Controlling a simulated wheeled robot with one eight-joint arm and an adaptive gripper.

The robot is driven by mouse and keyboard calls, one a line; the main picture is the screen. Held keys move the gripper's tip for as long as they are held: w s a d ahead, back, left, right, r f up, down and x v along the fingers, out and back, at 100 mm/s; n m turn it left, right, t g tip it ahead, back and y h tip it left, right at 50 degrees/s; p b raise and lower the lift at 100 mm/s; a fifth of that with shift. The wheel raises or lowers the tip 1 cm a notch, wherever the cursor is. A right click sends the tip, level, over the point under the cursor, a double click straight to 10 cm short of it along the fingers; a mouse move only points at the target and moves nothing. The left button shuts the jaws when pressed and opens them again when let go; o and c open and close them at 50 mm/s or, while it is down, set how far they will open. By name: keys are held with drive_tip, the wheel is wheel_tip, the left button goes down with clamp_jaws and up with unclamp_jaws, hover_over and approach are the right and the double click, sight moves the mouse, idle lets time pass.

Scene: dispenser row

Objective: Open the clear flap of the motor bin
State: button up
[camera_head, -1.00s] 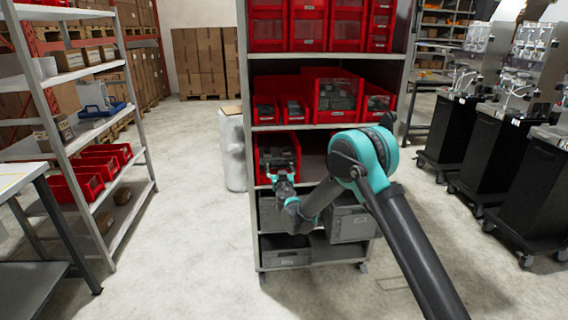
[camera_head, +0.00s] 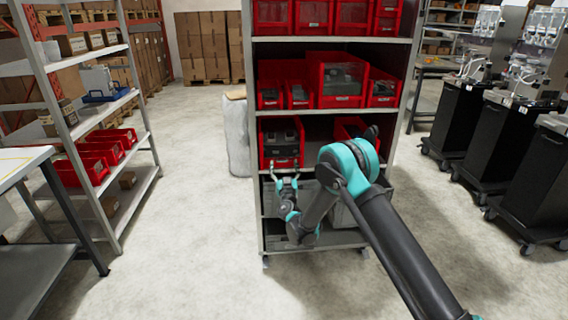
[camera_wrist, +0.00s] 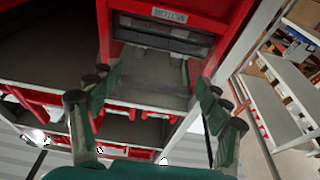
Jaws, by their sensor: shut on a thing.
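The motor bin (camera_head: 265,157) is a red bin at the left end of the middle shelf, with dark parts inside. In the wrist view, which is turned over, its red wall (camera_wrist: 119,27) and white label (camera_wrist: 169,15) show at the top. My gripper (camera_head: 284,171) is just in front of the bin's lower front edge. In the wrist view its fingers (camera_wrist: 152,80) stand on both sides of a greyish see-through panel, which looks like the clear flap (camera_wrist: 150,70), and are shut on it. The flap is hard to make out in the head view.
More red bins (camera_head: 342,80) stand on the shelf above, and another red bin (camera_head: 350,126) is on the same shelf to the right, partly behind my arm. Grey crates stand below. A side rack (camera_head: 139,180) is at left and black carts (camera_head: 505,140) at right.

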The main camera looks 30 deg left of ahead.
drive_tip(key=shift+d+f+t, duration=0.1)
drive_tip(key=shift+f+t, duration=0.6)
drive_tip(key=shift+f, duration=0.2)
drive_tip(key=o, duration=1.7)
drive_tip(key=shift+y, duration=0.4)
drive_tip(key=shift+s, duration=0.15)
drive_tip(key=v, duration=0.7)
drive_tip(key=shift+s+d, duration=0.1)
drive_tip(key=shift+c, duration=0.6)
